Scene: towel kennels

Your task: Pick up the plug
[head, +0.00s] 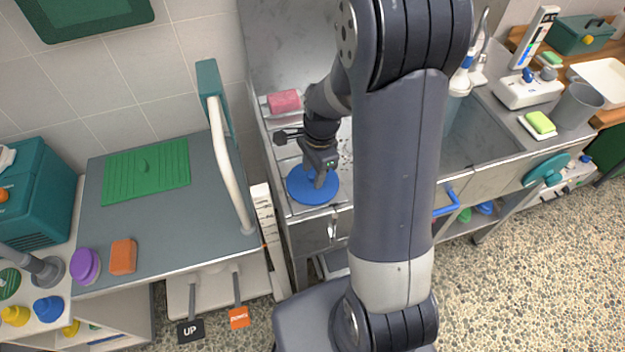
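A flat blue disc (300,190), which looks like the plug, lies on the metal drainboard at the near left end of the sink unit. My gripper (319,183) points down over the middle of the disc, and its fingertips appear to be at or just above it. The gripper covers the disc's centre, so any knob there is hidden. The fingers are small and dark here, so I cannot tell whether they are open or shut on something.
A pink sponge (284,101) sits on the drainboard behind my gripper. The sink basin (470,137) is to the right, partly hidden by my arm. A grey table (190,222) with a white rail (229,165) stands to the left.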

